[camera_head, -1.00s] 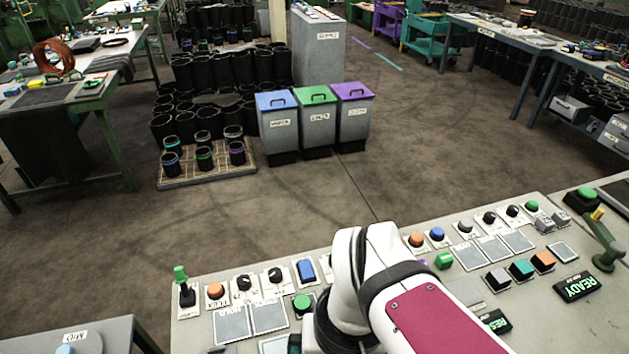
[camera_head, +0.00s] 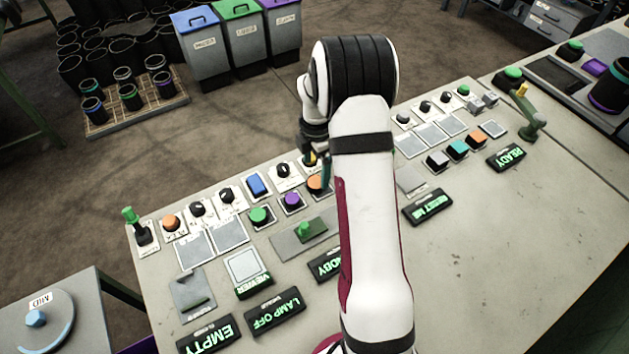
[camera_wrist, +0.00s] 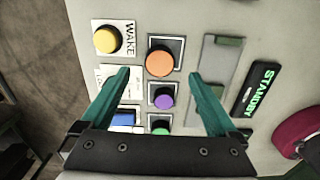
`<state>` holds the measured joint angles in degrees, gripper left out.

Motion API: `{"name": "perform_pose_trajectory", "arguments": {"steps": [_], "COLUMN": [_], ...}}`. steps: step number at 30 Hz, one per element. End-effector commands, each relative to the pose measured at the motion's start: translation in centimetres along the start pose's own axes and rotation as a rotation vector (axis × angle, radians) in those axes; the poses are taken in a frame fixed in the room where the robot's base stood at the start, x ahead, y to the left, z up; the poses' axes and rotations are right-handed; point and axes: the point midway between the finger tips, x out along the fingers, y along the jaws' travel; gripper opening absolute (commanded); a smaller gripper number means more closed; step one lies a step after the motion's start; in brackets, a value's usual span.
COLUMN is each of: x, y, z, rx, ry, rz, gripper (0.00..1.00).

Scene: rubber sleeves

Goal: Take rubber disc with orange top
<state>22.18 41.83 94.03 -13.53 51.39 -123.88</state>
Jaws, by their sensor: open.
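A round disc with an orange top (camera_wrist: 159,61) sits in a square frame on the grey control panel (camera_wrist: 195,25). In the head view this disc (camera_head: 315,183) is partly hidden by my gripper (camera_head: 322,172). My gripper (camera_wrist: 159,75) is open, its two teal fingers pointing toward the disc, one on either side of it in the wrist view. Nothing is between the fingers that I can see held. How high the fingertips are above the panel is hard to tell.
A purple knob (camera_wrist: 163,98) and a green knob (camera_head: 258,215) stand in line beside the disc. A yellow knob (camera_wrist: 107,39) and a STANDBY display (camera_wrist: 258,90) are close by. Another orange knob (camera_head: 171,222) is at the panel's left. The panel's right front is bare.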

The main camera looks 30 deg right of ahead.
Motion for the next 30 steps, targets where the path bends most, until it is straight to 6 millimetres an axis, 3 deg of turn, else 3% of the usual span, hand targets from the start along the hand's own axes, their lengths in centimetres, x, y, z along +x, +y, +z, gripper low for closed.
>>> {"name": "perform_pose_trajectory", "arguments": {"steps": [7, 15, 30], "x": [4.5, 5.3, 5.3], "y": [0.0, 0.0, 0.0], "z": [0.1, 0.1, 0.1], "rx": [0.001, 0.0, 0.001], "ry": [0.001, 0.0, 0.0], "rz": [-0.002, 0.0, 0.0], "gripper": [0.95, 0.95, 0.07]}}
